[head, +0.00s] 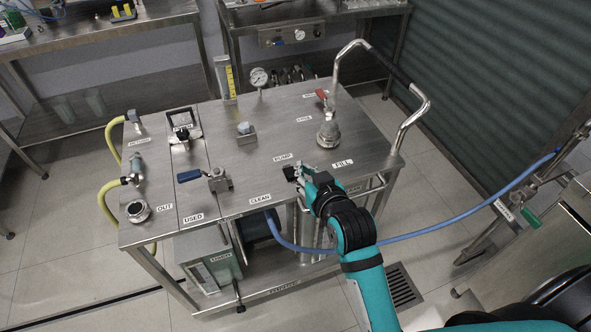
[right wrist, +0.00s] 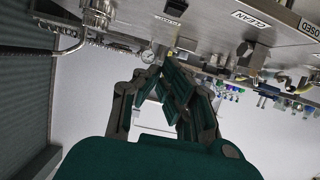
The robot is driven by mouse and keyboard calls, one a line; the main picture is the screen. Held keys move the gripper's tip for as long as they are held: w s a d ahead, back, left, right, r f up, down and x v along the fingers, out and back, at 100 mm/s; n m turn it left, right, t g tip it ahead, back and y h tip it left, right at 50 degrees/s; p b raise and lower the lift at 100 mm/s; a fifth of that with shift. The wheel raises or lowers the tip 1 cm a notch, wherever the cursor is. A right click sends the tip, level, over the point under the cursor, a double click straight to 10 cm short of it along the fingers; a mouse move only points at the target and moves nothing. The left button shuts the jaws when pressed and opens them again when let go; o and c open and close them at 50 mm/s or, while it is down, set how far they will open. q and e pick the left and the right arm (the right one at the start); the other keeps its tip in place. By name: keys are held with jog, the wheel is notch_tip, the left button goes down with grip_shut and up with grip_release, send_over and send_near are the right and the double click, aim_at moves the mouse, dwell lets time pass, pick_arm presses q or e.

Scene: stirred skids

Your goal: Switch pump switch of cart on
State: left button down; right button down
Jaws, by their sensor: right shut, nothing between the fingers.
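The cart (head: 230,165) is a steel table with labelled fittings on its top. The pump switch (head: 289,173) is a small dark box by the PUMP label near the cart's front edge. It also shows at the top of the right wrist view (right wrist: 176,6). Its on or off position is too small to tell. My right gripper (head: 299,173) is shut and empty, right beside the switch, partly covering it in the head view. I cannot tell whether they touch. The closed fingers show in the right wrist view (right wrist: 180,88). My left gripper is not in view.
A blue-handled valve (head: 218,180) stands left of the switch. A metal fill port (head: 328,133) and a red-handled valve (head: 322,96) are behind it to the right. A bent rail (head: 412,115) bounds the right end. A blue hose (head: 430,233) runs past my arm.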

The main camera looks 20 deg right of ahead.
send_over(290, 173)
jog(key=s, duration=0.2)
jog(key=f, duration=0.2)
jog(key=shift+s+d+f, duration=0.15)
jog(key=shift+d+f, duration=0.15)
jog(key=shift+f, duration=0.05)
notch_tip(290, 173, down, 3)
jog(key=shift+r, duration=0.15)
jog(key=shift+s+f, duration=0.15)
jog(key=shift+f, duration=0.6)
jog(key=shift+s+f+p, duration=0.2)
jog(key=shift+f+p, duration=0.05)
jog(key=shift+p, duration=0.2)
jog(key=shift+f, duration=0.15)
jog(key=shift+r+p, duration=0.85)
jog(key=shift+p, duration=0.1)
